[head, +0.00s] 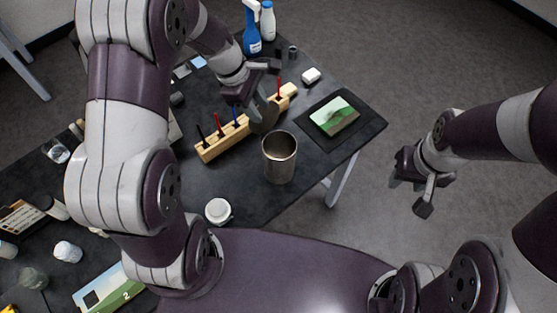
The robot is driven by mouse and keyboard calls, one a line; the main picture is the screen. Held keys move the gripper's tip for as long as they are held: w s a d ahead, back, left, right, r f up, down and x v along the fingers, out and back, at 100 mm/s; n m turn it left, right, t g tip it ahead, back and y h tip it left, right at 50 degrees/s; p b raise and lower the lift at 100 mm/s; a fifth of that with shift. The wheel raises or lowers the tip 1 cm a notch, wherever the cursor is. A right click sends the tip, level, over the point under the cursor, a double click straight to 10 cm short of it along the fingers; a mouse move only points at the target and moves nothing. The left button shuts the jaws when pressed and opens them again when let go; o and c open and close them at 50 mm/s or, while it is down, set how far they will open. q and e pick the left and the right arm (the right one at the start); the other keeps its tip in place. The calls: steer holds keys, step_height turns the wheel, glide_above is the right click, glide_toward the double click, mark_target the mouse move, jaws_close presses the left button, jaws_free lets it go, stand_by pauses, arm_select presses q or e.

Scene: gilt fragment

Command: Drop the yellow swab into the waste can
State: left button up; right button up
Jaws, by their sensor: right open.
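The waste can is likely the open metal cylinder (279,158) standing upright near the table's front edge. A pale wooden rack (222,143) lies behind it, with thin black, red and blue-topped sticks upright in it. I cannot make out a yellow swab; it may be hidden by my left gripper. My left gripper (262,92) is over the right part of the rack, behind the can and apart from it. Its jaw gap is unclear. My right gripper (412,188) is open and empty, off the table's right side above the floor.
A framed green picture (335,117) lies on the dark table (245,188) right of the can. A white round jar (218,211) stands at the front edge. A blue spray bottle (251,33) and a white bottle (268,20) stand at the back. Several small items clutter the left.

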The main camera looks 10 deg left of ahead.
arm_select(q)
steer(key=b+v, duration=0.1)
steer(key=v, duration=0.4)
steer(key=shift+r, duration=0.25)
steer(key=s+f+m+y+b, duration=0.4)
steer(key=s+f+m+b, duration=0.5)
steer(key=m, duration=0.7)
steer(key=s+f, duration=0.3)
steer(key=f, duration=0.1)
steer(key=shift+s+a+m+t, duration=0.3)
steer(key=shift+s+a+t, duration=0.05)
steer(key=shift+s+t, duration=0.05)
